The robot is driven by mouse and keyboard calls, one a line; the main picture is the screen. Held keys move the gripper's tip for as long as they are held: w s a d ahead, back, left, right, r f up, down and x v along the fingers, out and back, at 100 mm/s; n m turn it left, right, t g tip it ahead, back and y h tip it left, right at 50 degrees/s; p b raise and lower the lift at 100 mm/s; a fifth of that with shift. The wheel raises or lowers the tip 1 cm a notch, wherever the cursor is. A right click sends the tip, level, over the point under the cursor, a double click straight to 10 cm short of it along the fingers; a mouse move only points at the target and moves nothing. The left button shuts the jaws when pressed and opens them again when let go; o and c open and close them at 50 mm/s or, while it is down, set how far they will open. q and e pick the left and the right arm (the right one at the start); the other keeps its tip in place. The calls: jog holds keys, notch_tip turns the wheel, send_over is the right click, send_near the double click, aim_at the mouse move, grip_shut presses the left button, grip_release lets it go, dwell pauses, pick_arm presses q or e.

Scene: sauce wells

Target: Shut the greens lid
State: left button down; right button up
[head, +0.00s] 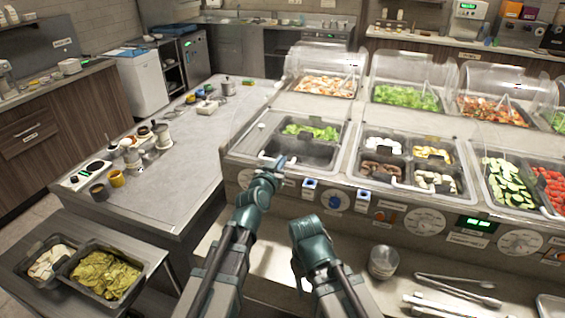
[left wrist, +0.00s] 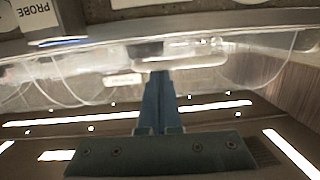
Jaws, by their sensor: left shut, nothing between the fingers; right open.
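Leafy greens (head: 310,131) lie at the back of the near left well, whose front pan (head: 318,154) looks dark and empty. A clear lid (left wrist: 75,75) with curved side edges and a pale front handle (left wrist: 180,53) fills the left wrist view; its outline is hard to make out in the head view. My left gripper (head: 280,162) is shut and empty at this well's front edge. In the left wrist view its fingertips (left wrist: 161,75) are just below the handle; I cannot tell if they touch. My right gripper (head: 310,225) is open, lower and nearer, its fingertips largely hidden.
Clear domes (head: 412,68) cover the back row of food. A counter front with dials (head: 425,222) and a lower shelf with a metal cup (head: 383,262) and tongs (head: 455,281) lie right. The left steel table (head: 190,170) has free room.

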pick_arm(q)
jog(key=shift+s+f+m+g, duration=0.15)
jog(key=shift+s+f+g, duration=0.1)
jog(key=shift+f, duration=0.25)
jog(key=shift+s+f+m+g, duration=0.15)
jog(key=shift+s+f+g, duration=0.1)
jog(key=shift+f, duration=0.2)
pick_arm(e)
jog(key=shift+f, duration=0.2)
pick_arm(q)
notch_tip(320, 180, up, 6)
jog(key=w+f+t+p, duration=0.1)
jog(key=w+p, duration=0.1)
jog(key=p, duration=0.3)
pick_arm(e)
notch_tip(320, 180, up, 4)
pick_arm(q)
jog(key=s+a+f+b, duration=0.2)
jog(key=s+f+b, duration=0.1)
jog(key=s, duration=0.5)
jog(key=shift+s+a+f+b, duration=0.25)
jog(key=shift+s+f+b, duration=0.15)
jog(key=shift+b, duration=0.5)
pick_arm(e)
jog(key=f, duration=0.1)
jog(key=s+a+f, duration=0.1)
jog(key=a+f, duration=0.1)
jog(key=f, duration=0.1)
jog(key=shift+s+f, duration=0.1)
jog(key=shift+s, duration=0.05)
